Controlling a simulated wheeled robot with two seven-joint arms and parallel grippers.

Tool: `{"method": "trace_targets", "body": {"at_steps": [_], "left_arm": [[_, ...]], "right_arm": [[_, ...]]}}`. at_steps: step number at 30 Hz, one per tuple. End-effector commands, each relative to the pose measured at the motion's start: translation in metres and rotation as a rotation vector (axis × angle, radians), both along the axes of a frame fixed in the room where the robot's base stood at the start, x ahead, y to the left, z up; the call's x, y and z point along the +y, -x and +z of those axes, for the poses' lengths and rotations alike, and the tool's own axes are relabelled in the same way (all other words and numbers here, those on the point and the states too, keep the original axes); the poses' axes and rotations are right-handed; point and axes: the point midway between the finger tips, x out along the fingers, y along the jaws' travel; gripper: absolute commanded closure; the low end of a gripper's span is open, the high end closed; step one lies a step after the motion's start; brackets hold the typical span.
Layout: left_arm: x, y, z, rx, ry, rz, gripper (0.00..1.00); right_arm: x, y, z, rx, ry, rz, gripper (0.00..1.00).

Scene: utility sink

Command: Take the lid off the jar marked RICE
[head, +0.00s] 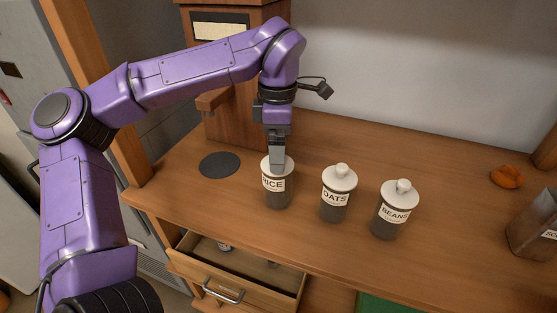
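The jar marked RICE (277,197) stands upright on the wooden counter, leftmost in a row of three jars. Its white lid (288,169) sits on the jar. My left gripper (278,164) points straight down over the lid, with its fingertips at the lid's centre. The fingers hide the lid's knob, so I cannot tell whether they are closed on it. The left arm reaches in from the left and arches above the counter. My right gripper is out of view.
The OATS jar (336,197) and BEANS jar (391,215) stand lidded to the right. A dark round mat (220,165) lies bare at left. An open drawer (236,272) juts out below the front edge. An orange object (507,176) and a box (533,226) are at far right.

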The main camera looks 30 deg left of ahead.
Motion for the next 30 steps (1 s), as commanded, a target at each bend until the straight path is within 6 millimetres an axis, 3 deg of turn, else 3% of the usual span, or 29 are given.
{"method": "trace_targets", "body": {"at_steps": [4,11,12,16,17,30], "left_arm": [[0.000,0.001,-0.021,0.002,0.002,-0.001,0.00],[-0.001,0.000,-0.024,-0.002,0.001,-0.002,0.00],[-0.001,0.000,-0.024,-0.002,0.001,-0.002,0.06],[-0.001,0.000,-0.024,-0.001,0.001,-0.002,0.49],[-0.001,0.000,-0.024,-0.001,0.001,-0.002,0.52],[-0.001,0.000,-0.018,-0.001,0.000,-0.001,0.52]], "right_arm": [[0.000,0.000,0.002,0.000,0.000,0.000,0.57],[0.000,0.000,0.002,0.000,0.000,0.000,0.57],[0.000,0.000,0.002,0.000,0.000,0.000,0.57],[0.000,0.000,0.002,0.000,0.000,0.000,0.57],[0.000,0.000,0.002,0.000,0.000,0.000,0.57],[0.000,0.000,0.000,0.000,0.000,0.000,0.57]]}}
